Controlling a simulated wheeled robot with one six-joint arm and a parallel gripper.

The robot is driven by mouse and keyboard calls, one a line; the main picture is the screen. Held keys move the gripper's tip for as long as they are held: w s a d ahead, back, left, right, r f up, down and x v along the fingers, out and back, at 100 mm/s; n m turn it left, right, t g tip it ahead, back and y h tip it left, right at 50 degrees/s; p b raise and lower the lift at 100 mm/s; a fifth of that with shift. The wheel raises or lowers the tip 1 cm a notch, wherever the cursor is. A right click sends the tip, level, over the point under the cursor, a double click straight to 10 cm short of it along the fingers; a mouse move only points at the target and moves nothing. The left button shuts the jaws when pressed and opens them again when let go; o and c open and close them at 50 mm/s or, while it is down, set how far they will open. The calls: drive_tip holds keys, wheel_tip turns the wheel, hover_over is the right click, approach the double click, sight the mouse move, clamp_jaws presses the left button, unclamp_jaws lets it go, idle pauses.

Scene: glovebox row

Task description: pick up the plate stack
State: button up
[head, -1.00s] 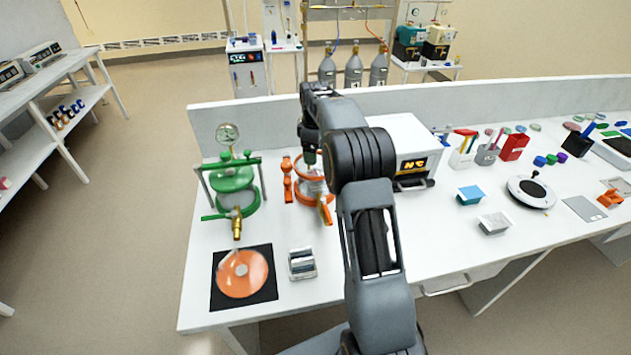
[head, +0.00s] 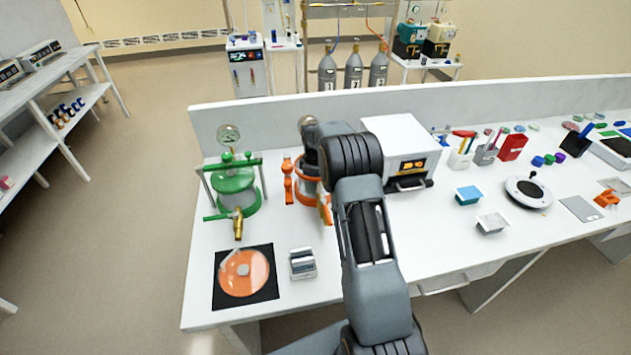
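A small layered block in white, grey and dark bands (head: 302,263) stands on the bench near its front edge; it looks like the plate stack, though I cannot be sure. My gripper (head: 311,163) is over the orange-clamped vessel (head: 325,205), farther back on the bench and well apart from the block. My forearm and wrist cover much of the gripper and vessel. I cannot see the fingertips clearly, or whether they hold anything.
A black mat (head: 222,301) with an orange disc (head: 243,272) lies left of the block. A green clamped vessel with a gauge (head: 235,190) stands behind the mat. A white box with a lit display (head: 400,150) stands right of my wrist. A low wall backs the bench.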

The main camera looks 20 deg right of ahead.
drive_tip(key=shift+f, duration=0.4)
drive_tip(key=shift+c, duration=0.3)
drive_tip(key=c, duration=0.7)
drive_tip(key=shift+r, duration=0.1)
